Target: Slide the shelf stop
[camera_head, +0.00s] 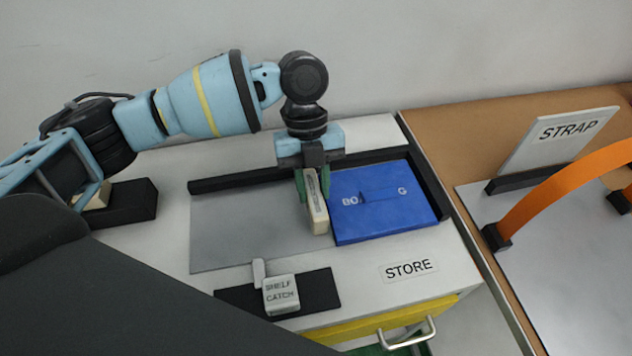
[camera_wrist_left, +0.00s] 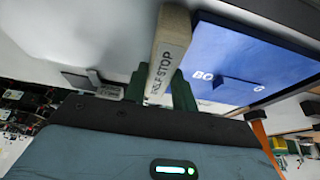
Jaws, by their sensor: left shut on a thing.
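The shelf stop (camera_head: 317,217) is a cream bar standing on the grey shelf plate (camera_head: 235,225), at the left edge of a blue block (camera_head: 385,205). It also shows in the left wrist view (camera_wrist_left: 170,55), with its lettering readable. My left gripper (camera_head: 312,187) comes down from above, and its green fingers are shut on the shelf stop. I cannot tell whether the stop touches the blue block. The shelf catch (camera_head: 281,293), a pale labelled block on a black base, sits in front of the plate. My right gripper is not in view.
A black rail (camera_head: 235,179) runs along the back of the plate, and another closes the right side. The plate is clear left of the stop. A STORE label (camera_head: 409,268) lies in front. An orange strap (camera_head: 565,185) arches over a panel at the right.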

